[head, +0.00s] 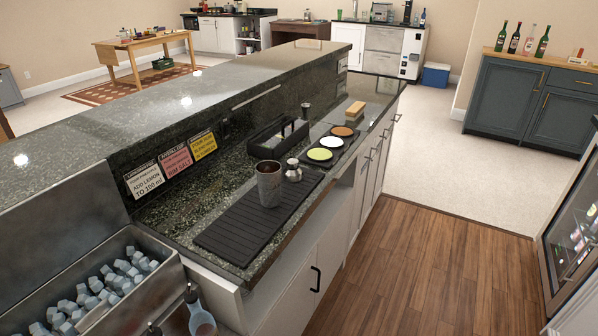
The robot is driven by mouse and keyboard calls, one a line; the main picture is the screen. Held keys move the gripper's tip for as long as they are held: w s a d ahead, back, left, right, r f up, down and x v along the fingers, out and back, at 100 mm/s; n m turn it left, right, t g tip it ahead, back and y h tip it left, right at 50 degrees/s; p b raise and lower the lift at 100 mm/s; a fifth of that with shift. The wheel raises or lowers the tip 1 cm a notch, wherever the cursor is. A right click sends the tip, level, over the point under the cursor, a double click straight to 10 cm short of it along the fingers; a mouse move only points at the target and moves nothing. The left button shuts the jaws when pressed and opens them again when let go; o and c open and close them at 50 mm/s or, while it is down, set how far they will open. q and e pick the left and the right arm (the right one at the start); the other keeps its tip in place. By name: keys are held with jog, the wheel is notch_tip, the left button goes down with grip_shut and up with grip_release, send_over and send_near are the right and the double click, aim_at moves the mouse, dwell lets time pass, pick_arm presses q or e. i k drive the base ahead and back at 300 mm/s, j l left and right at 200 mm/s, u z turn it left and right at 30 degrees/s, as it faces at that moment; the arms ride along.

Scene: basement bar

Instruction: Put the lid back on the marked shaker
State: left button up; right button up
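A metal shaker cup (269,184) stands upright on a black ribbed bar mat (245,234) on the dark granite counter. Its top looks open. A small silver domed piece (293,170), which looks like the shaker lid, stands on the mat just right of and behind the cup, apart from it or nearly touching. I cannot make out a mark on the cup. Neither of my grippers shows in the head view.
A black caddy (279,136) and a dark tray holding green, white and orange discs (320,154) stand behind the mat. A jigger (305,110) and a sponge-like block (355,110) are farther back. An ice bin (172,285) and bottles (201,318) are front left. A raised ledge (150,110) borders the counter.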

aim_at(270, 186)
jog(key=i+l, duration=0.15)
jog(key=l, duration=0.2)
jog(key=i+l+u, duration=0.1)
jog(key=l, duration=0.3)
jog(key=i+l, duration=0.2)
jog(key=l, duration=0.2)
jog(key=i+l+u, duration=0.15)
jog(key=l, duration=0.2)
jog(key=i+l, duration=0.1)
jog(key=l, duration=0.3)
jog(key=i+l+u, duration=0.1)
jog(key=l, duration=0.3)
